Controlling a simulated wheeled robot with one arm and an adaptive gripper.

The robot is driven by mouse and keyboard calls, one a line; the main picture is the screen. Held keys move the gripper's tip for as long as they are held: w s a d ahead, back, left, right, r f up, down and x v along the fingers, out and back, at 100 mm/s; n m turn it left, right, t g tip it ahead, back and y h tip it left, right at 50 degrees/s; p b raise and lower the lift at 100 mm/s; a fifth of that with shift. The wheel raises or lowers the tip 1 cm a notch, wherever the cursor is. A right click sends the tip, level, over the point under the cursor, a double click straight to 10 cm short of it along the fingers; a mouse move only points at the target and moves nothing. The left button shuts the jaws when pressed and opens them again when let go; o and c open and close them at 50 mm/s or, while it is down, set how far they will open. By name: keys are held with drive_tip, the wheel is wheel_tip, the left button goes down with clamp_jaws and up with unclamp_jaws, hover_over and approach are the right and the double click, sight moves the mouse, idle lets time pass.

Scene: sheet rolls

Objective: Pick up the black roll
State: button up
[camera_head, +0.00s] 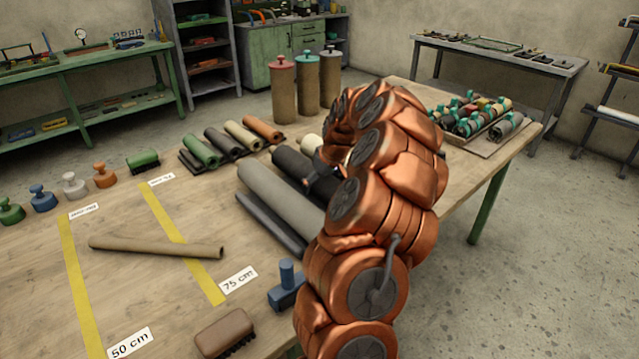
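A black roll (289,163) lies on the wooden table, between a thick grey roll (272,192) and a cream roll (311,144). Its right part is hidden behind my copper-coloured arm. My gripper (322,182) is a small dark shape at the black roll, beside the arm. It is mostly hidden, and I cannot tell whether its fingers are open, shut or touching the roll. A smaller black roll (221,143) lies in the group behind, between a green and a cream one.
A thin dark roll (270,222) lies along the grey roll's near side. A brown tube (155,247) crosses a yellow strip. A blue-handled tool (287,285) and a brown brush (224,333) stand in front. A tray of rolls (475,143) lies at the right. The left front table is mostly clear.

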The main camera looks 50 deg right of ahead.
drive_tip(key=c, duration=1.3)
drive_tip(key=shift+c, duration=0.8)
drive_tip(key=shift+r, duration=0.1)
